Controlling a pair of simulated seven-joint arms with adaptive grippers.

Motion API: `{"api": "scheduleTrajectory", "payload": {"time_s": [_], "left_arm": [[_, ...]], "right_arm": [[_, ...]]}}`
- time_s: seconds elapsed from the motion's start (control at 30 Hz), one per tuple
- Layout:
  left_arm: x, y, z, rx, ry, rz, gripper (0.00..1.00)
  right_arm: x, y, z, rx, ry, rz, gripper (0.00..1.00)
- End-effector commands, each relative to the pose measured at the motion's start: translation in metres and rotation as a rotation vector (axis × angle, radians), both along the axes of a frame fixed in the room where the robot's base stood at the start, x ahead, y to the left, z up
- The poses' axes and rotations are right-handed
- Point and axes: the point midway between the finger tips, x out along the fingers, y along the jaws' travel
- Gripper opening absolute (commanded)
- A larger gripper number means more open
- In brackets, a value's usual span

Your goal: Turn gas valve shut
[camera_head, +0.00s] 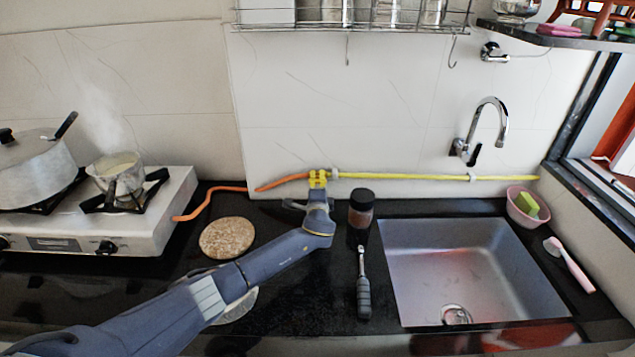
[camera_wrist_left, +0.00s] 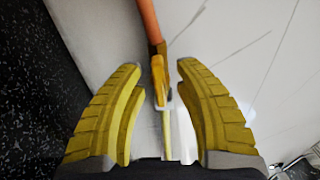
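The gas line runs along the wall, with an orange hose (camera_head: 280,183) on the left and a yellow pipe (camera_head: 420,177) on the right. My left gripper (camera_head: 318,176) is at the wall where the two meet and hides the valve in the head view. In the left wrist view the yellow valve handle (camera_wrist_left: 158,82) lies roughly in line with the pipe. The open yellow fingers of my left gripper (camera_wrist_left: 157,68) stand on either side of the handle, with visible gaps. My right gripper is not in view.
A stove (camera_head: 130,225) with a steaming pot (camera_head: 118,175) is at left. The sink (camera_head: 470,265) lies further right. A round cork mat (camera_head: 227,238) lies near the arm.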

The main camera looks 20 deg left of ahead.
Motion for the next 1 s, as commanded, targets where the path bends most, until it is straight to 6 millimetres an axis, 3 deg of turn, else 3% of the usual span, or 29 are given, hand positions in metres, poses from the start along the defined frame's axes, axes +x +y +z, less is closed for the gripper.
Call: {"api": "scheduleTrajectory", "payload": {"time_s": [0.33, 0.63, 1.0], "left_arm": [[0.0009, -0.0001, -0.0001, 0.0, 0.0, -0.001, 0.33], [0.0007, 0.0, -0.0002, 0.0, 0.0, 0.0, 0.0], [0.0007, 0.0001, -0.0004, 0.015, 0.006, 0.0, 0.0]], "right_arm": [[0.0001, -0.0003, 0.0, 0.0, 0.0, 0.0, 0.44], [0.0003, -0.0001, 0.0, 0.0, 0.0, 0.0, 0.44], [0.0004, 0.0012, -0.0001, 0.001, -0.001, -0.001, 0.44]]}}
